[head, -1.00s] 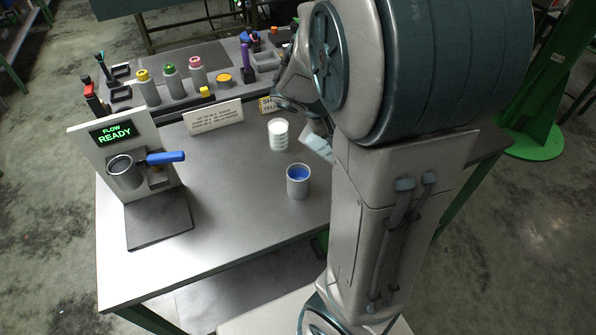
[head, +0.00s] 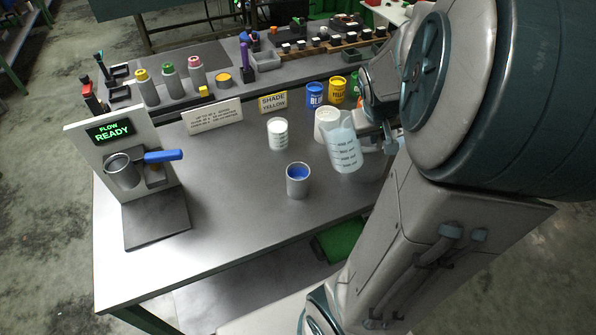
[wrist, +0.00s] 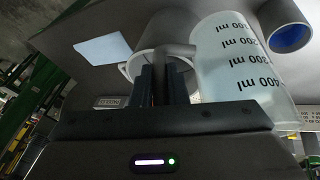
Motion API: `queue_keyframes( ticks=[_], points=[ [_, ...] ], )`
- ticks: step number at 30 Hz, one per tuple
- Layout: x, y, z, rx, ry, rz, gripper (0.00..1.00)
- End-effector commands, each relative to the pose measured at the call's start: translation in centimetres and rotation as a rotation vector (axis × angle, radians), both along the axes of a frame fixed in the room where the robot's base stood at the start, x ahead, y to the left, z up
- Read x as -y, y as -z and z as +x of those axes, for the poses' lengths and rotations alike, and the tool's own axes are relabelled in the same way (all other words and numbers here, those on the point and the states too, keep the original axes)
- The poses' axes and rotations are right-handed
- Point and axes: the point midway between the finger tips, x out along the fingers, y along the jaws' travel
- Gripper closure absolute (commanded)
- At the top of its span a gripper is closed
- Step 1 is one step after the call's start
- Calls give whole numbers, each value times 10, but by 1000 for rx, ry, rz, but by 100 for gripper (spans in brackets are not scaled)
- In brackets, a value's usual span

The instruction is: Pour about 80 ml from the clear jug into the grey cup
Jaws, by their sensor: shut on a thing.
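The clear jug (head: 345,150), with dark ml marks, is held up off the table to the right of the grey cup and looks near upright. It also shows in the wrist view (wrist: 238,62). My gripper (head: 388,140) is shut on the jug's handle side; its fingers (wrist: 164,85) show in the wrist view, close together. The grey cup (head: 298,184) stands upright on the table with blue inside, apart from the jug. In the wrist view the cup (wrist: 288,38) is at the upper right. The liquid level in the jug is unclear.
A white marked cup (head: 278,134) stands behind the grey cup. Another white vessel (head: 325,122) is partly hidden behind the jug. Blue (head: 314,95) and yellow (head: 337,92) cans stand at the back. The flow stand (head: 122,165) is at left; the table's middle is clear.

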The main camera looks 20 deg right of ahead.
Motion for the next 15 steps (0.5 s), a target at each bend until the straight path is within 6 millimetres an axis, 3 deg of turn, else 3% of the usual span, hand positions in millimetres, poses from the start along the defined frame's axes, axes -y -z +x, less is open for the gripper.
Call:
queue_keyframes(
  ticks=[15],
  points=[
    [12,16,-6,98,3,157,100]
  ],
)
